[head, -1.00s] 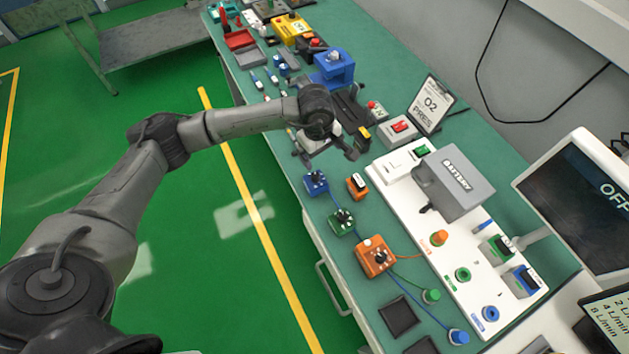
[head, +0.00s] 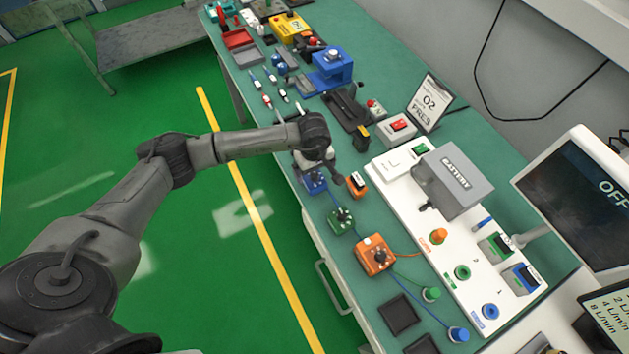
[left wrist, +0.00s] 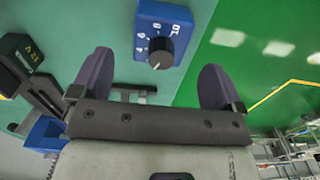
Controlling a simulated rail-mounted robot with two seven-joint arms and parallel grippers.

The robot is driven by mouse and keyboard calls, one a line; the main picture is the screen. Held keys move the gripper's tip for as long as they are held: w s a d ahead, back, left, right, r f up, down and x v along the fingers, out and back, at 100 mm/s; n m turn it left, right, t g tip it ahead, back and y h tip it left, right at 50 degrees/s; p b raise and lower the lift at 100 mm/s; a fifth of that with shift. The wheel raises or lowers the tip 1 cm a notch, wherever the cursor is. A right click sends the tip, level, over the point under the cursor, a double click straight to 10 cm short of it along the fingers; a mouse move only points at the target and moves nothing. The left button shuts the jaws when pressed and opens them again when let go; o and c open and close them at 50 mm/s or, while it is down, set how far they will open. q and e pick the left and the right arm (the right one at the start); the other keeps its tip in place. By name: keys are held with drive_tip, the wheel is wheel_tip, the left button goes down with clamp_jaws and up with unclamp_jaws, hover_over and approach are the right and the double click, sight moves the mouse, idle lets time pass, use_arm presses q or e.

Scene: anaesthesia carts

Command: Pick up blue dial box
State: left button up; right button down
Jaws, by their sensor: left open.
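The blue dial box (head: 314,183) lies on the green bench near its front edge, partly hidden by my gripper. My left gripper (head: 326,176) is over the box's far side. In the left wrist view its two fingers (left wrist: 155,78) are apart, with nothing between them; the box appears beyond the tips. My right gripper is in neither view.
A green dial box (head: 341,221), a larger orange dial box (head: 374,256) and a small orange box (head: 356,184) are close by. A white panel (head: 398,172) with a grey battery box (head: 455,183) stands to the right. A blue device (head: 332,70) sits farther back.

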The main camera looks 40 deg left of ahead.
sight(315, 175)
use_arm(q)
drive_tip(key=f, duration=0.4)
drive_tip(key=shift+s+d+f, duration=0.1)
drive_tip(key=shift+d+f, duration=0.05)
drive_tip(key=shift+d, duration=0.1)
drive_tip(key=shift+a+f, duration=0.1)
drive_tip(key=shift+f, duration=0.25)
drive_tip(key=shift+c, duration=0.3)
drive_tip(key=c, duration=1.2)
drive_tip(key=shift+c, duration=0.4)
drive_tip(key=shift+r, duration=0.15)
